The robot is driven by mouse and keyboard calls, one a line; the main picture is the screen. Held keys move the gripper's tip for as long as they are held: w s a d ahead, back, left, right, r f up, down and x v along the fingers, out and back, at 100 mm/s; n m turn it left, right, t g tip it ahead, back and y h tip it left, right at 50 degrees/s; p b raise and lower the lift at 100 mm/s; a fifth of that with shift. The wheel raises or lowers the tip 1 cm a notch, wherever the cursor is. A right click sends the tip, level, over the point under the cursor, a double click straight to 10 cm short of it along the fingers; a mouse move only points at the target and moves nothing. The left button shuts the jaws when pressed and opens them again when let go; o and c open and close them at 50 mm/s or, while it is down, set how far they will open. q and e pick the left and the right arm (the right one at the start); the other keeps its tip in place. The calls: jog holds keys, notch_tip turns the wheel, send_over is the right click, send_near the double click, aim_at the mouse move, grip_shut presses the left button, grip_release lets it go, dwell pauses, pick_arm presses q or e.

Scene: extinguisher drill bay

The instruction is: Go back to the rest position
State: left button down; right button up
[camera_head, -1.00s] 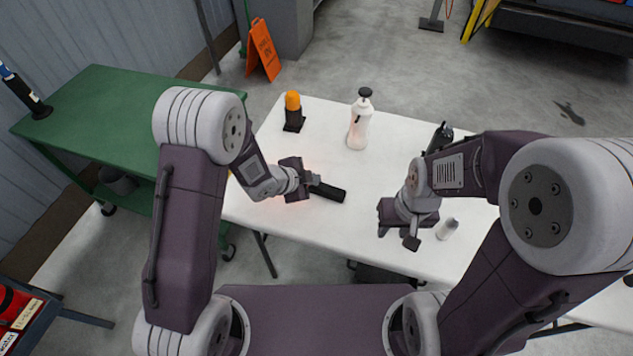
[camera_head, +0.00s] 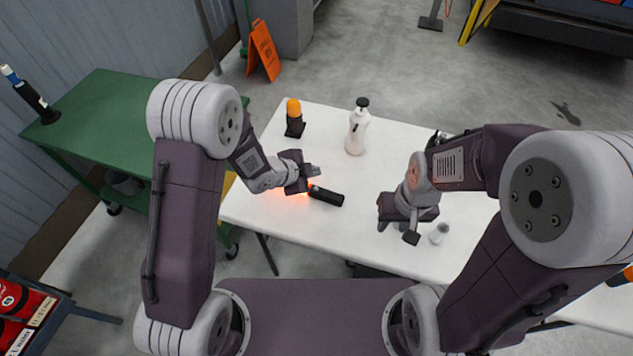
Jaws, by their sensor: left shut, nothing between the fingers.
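My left gripper (camera_head: 313,171) is shut and empty. It hangs over the white table, just behind a short black cylinder (camera_head: 327,196), with a small gap showing between them in the picture. The cylinder lies on the table, and an orange-red glow spreads from its left end. My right gripper (camera_head: 396,232) is over the right part of the table, its two fingers apart and nothing seen between them. Both arms are bent at the elbow and reach forward over the table.
On the white table (camera_head: 390,150) stand an orange-topped black beacon (camera_head: 294,118), a white bottle with black cap (camera_head: 357,130) and a small white container (camera_head: 439,233) close to my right gripper. A green cart (camera_head: 100,105) is left; red extinguishers (camera_head: 18,300) are lower left.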

dwell(0.4)
pick_arm(q)
jog(key=shift+a+r, duration=0.1)
jog(key=w+a+r+n+t+y, duration=0.2)
jog(key=w+a+r+n+t, duration=0.1)
jog(key=a+r, duration=0.55)
jog(key=s+a+r+n+y, duration=0.2)
jog(key=s+a+r+n, duration=0.1)
jog(key=a+n, duration=0.1)
jog(key=s+a+f+n+g+y, duration=0.1)
jog(key=s+a+f+n+g, duration=0.1)
jog(key=s, duration=0.7)
jog(key=s+a+f+n+g+y, duration=0.1)
jog(key=s+a+f+n+g, duration=0.1)
jog(key=s+f+n+g, duration=0.2)
jog(key=s+n+g, duration=0.2)
jog(key=s+n, duration=0.2)
jog(key=s, duration=0.2)
jog(key=shift+a+n+g, duration=0.2)
jog(key=shift+n+g, duration=0.1)
jog(key=shift+n, duration=0.1)
